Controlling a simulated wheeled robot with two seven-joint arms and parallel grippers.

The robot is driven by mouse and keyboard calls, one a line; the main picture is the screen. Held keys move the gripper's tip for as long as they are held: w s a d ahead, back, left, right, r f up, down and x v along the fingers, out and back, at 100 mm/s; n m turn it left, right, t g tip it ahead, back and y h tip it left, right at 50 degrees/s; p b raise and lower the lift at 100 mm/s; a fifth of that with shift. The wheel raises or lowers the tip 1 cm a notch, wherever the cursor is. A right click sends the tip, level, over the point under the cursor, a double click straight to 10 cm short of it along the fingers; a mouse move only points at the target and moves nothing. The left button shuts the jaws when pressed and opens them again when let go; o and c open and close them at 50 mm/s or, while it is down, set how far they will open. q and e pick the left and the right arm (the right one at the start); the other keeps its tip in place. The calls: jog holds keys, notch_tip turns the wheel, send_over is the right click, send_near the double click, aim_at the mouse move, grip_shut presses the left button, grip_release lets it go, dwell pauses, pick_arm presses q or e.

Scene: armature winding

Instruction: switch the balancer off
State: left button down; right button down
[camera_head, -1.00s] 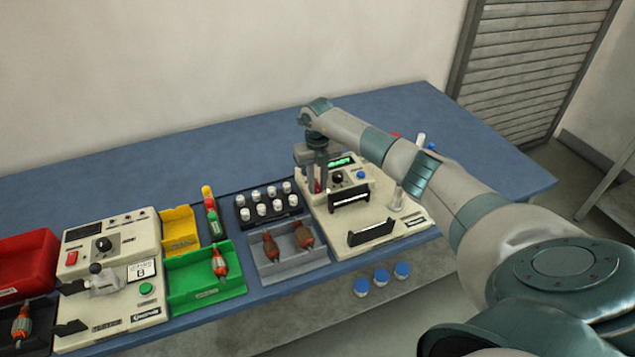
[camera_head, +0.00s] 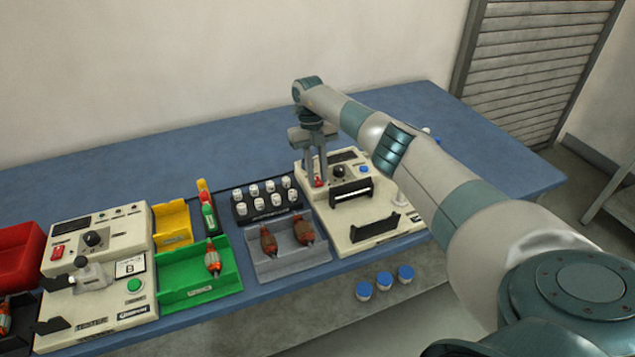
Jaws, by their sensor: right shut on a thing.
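The balancer (camera_head: 345,215) is the cream machine at the right of the row on the blue bench. It has a dark display (camera_head: 342,156), a black knob, a blue button and two black brackets. Its red switch (camera_head: 318,182) is at the left of the panel, partly covered by my fingers. My right gripper (camera_head: 317,178) reaches in over the machine, pointing down, with its fingertips shut on the red switch. The display shows no green glow. My left gripper is out of view.
A second cream machine (camera_head: 130,312) stands at the left. Between them are a green tray (camera_head: 200,290), a grey tray (camera_head: 285,268) with two armatures, a yellow bin (camera_head: 172,222) and a black rack of white caps. My right arm hides the bench's right part.

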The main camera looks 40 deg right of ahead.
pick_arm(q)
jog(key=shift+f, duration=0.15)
pick_arm(e)
jog(key=c, duration=1.6)
grip_release()
jog(key=shift+o, duration=0.2)
jog(key=shift+r, duration=0.1)
